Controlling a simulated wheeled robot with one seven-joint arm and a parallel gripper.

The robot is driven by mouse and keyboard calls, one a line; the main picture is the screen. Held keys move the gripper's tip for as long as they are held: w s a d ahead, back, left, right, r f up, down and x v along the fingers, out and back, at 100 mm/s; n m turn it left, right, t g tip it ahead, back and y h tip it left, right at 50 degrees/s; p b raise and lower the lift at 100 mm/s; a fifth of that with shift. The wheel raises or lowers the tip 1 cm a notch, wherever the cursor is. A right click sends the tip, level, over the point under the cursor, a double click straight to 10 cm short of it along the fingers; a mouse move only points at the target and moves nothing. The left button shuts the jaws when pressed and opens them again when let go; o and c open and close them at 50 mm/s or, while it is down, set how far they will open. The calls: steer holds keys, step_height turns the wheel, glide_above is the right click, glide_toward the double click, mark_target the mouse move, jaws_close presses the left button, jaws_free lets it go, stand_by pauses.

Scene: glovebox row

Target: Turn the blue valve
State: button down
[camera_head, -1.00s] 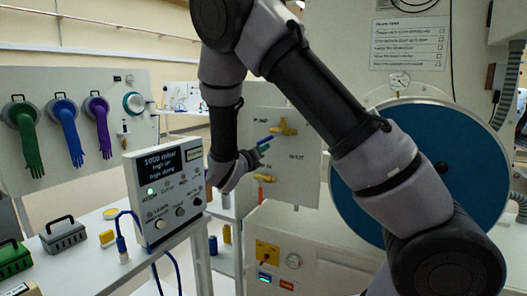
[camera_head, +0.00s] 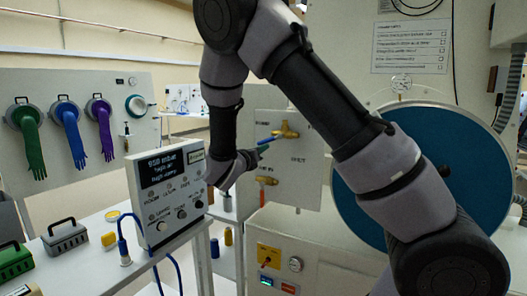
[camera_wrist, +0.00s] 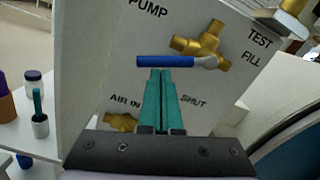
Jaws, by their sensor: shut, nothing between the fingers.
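The blue valve has a brass body (camera_wrist: 208,40) and a blue lever handle (camera_wrist: 165,61) on a pale panel. In the wrist view the lever points left from the body, below the PUMP label. In the head view the lever (camera_head: 269,139) also points left from its brass body (camera_head: 286,130). My gripper (camera_wrist: 161,72) has teal fingers, closed together and empty. Its tips are just below the lever's middle in the wrist view; I cannot tell whether they touch it. The gripper (camera_head: 262,149) also shows small in the head view, below the lever.
A lower brass valve (camera_wrist: 121,122) sits near the AIR IN label. A control box (camera_head: 168,193) with a display stands left of my arm. A large blue round door (camera_head: 437,165) is at right. Gloves hang at left. A small pot (camera_wrist: 40,126) stands left of the panel.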

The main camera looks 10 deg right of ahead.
steer(key=shift+w+a+r+m, duration=0.2)
steer(key=shift+r+m, duration=0.1)
steer(key=shift+m, duration=0.3)
steer(key=shift+w+a+r+m, duration=0.15)
steer(key=shift+r+m, duration=0.15)
steer(key=shift+m, duration=0.3)
steer(key=shift+s+r, duration=0.1)
steer(key=shift+r, duration=0.1)
steer(key=shift+a+r, duration=0.1)
steer(key=shift+r, duration=0.05)
steer(key=s+a+f, duration=0.4)
steer(key=s+a, duration=0.2)
steer(key=s, duration=0.2)
steer(key=shift+s+a+f, duration=0.15)
steer(key=shift+s+f, duration=0.1)
steer(key=shift+s, duration=0.05)
